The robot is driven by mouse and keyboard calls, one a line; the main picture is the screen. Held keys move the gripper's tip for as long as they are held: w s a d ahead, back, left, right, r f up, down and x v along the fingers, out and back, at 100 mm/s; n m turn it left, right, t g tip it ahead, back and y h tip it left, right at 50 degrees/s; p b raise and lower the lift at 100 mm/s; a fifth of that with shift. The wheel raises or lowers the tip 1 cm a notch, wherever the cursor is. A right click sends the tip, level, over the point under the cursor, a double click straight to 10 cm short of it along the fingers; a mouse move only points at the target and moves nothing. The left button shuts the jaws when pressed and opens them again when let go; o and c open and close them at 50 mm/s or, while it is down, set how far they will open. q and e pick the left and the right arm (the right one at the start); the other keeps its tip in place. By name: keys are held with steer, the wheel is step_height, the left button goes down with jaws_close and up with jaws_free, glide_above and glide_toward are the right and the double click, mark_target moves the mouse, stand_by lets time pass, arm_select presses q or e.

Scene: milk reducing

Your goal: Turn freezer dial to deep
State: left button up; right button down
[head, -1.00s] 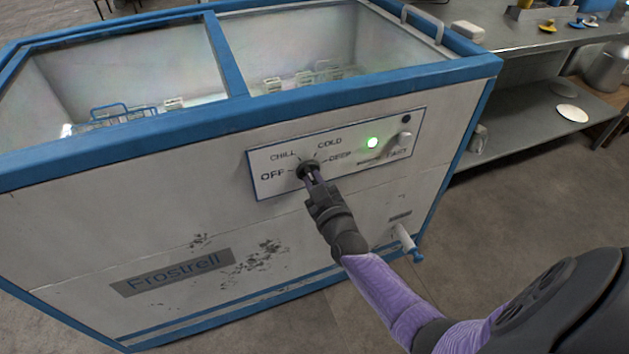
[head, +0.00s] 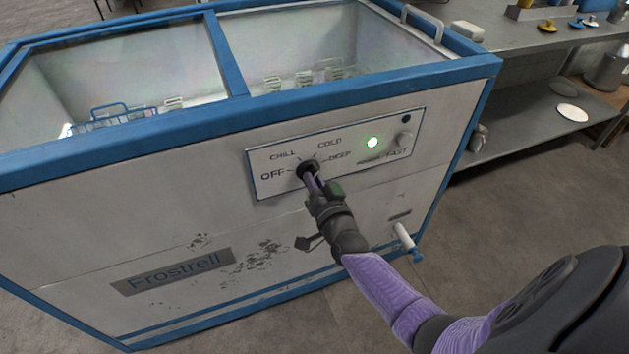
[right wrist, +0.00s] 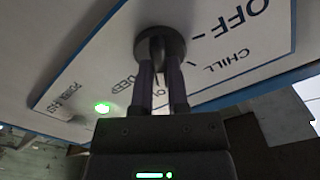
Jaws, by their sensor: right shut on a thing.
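The freezer dial (head: 306,168) is a dark round knob on the white control panel (head: 262,188). The words OFF, CHILL, COLD and DEEP are set around it. My right gripper (head: 311,176) is shut on the dial from the front. In the right wrist view the dial (right wrist: 160,42) sits between the tips of my two fingers (right wrist: 160,68). The fingers hide part of it, and I cannot tell which word its pointer faces. My left gripper is not in view.
The white chest freezer (head: 60,235) has blue edges and a glass top with wire baskets inside. A green light (head: 372,142) glows on the panel right of the dial, beside a round button (head: 404,139). A drain spout (head: 405,238) sticks out below. A metal shelf (head: 530,125) stands at right.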

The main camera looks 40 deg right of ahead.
steer(key=m+b, duration=0.1)
steer(key=m, duration=0.7)
steer(key=shift+f+m, duration=0.15)
steer(key=shift+m, duration=0.15)
stand_by(0.3)
steer(key=c, duration=0.8)
jaws_free()
steer(key=shift+o, duration=0.9)
steer(key=shift+s, duration=0.1)
